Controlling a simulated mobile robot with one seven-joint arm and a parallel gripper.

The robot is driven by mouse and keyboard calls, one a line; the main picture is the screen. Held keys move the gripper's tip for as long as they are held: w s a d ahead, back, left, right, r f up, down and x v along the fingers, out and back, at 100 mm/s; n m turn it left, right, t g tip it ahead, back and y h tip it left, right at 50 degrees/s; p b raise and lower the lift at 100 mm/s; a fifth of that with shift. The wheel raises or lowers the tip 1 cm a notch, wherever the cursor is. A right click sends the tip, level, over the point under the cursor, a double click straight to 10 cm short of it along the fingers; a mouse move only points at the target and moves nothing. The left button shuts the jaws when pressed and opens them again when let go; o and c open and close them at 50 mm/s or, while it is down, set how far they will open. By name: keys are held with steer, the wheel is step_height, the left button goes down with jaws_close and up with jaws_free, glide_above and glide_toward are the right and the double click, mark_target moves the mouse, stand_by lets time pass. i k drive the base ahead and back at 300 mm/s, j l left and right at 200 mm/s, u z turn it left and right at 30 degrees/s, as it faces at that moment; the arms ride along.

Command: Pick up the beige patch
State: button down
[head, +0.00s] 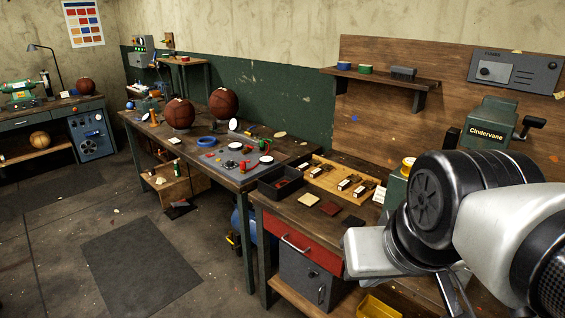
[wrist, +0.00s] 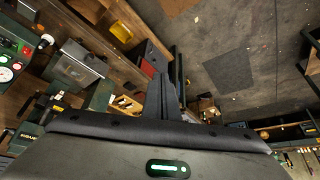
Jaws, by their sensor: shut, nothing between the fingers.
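The beige patch (head: 308,199) lies flat on the wooden top of the near workbench (head: 279,212) in the head view, near its front edge. A dark red-brown patch (head: 330,207) lies just right of it. My gripper (wrist: 163,78) shows in the wrist view as dark fingers shut together with nothing between them. It is apart from the beige patch. In the head view my arm fills the lower right, and I cannot make out the fingers there. I cannot pick out the beige patch for certain in the wrist view.
Behind the patches stand a black open bin (head: 281,184) and a wooden tray (head: 318,176) with several small items. A green machine (head: 487,133) stands at the right. Two brown balls (head: 223,104) sit on the farther bench. Floor at left is mostly clear.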

mark_target(308, 200)
steer(key=i+j+z, duration=0.3)
steer(key=i+j, duration=0.2)
steer(key=i+j+z, duration=0.1)
steer(key=i+j, duration=0.15)
steer(key=j, duration=0.2)
steer(key=i+j+z, duration=0.15)
steer(key=j, duration=0.2)
steer(key=i+j+z, duration=0.15)
steer(key=j, duration=0.25)
steer(key=i+j+z, duration=0.15)
steer(key=i+j, duration=0.15)
steer(key=i+j+z, duration=0.1)
steer(key=j, duration=0.45)
steer(key=i+j, duration=0.1)
steer(key=i, duration=0.1)
